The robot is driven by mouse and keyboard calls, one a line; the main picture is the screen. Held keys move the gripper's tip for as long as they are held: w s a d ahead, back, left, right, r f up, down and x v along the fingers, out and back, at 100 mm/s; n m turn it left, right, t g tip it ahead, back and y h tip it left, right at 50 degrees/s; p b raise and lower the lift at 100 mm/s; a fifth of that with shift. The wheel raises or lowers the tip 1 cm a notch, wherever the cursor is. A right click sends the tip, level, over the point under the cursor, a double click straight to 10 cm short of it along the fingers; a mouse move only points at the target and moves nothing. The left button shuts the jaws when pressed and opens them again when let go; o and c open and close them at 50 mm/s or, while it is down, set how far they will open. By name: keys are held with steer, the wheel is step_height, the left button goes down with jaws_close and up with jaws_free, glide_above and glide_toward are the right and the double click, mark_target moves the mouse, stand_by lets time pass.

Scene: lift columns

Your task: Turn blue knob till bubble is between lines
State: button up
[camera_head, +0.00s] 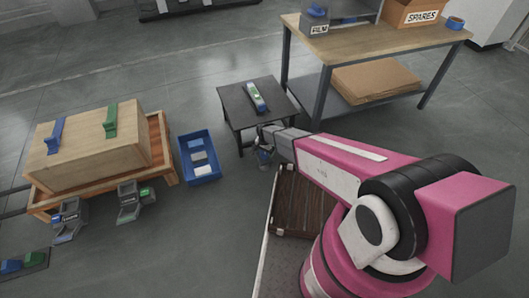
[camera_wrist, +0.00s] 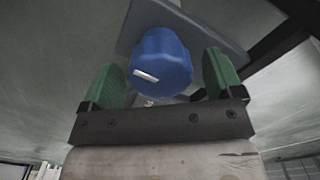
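A round blue knob (camera_wrist: 161,62) with a white mark shows in the wrist view, under a grey plate (camera_wrist: 190,22). My gripper (camera_wrist: 164,78) has its two green fingers apart, one on each side of the knob, with a narrow gap at each side. I cannot tell whether the fingertips reach fully around it. In the head view my gripper (camera_head: 265,149) is at the front edge of a small dark table (camera_head: 235,104). The knob cannot be made out there.
A blue bin (camera_head: 186,178) stands on the floor left of the small table. A wooden crate (camera_head: 90,142) with a blue and a green handle is further left. A workbench (camera_head: 385,43) with boxes stands behind at the right. Floor shows between the bin and table.

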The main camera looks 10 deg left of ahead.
steer(key=shift+r, duration=0.1)
step_height(320, 180, up, 11)
steer(key=shift+f, duration=0.2)
stand_by(0.4)
steer(key=s+d+r+n, duration=0.1)
steer(key=s+d+r, duration=0.2)
steer(key=d+r, duration=0.7)
steer(key=s+d+r+n, duration=0.1)
steer(key=s+d+r, duration=0.3)
steer(key=d+r, duration=0.6)
steer(key=s+d+r+n, duration=0.2)
steer(key=s+d+r, duration=0.2)
steer(key=d+r, duration=0.6)
steer(key=d, duration=0.6)
steer(key=shift+r, duration=0.35)
steer(key=shift+c, duration=0.2)
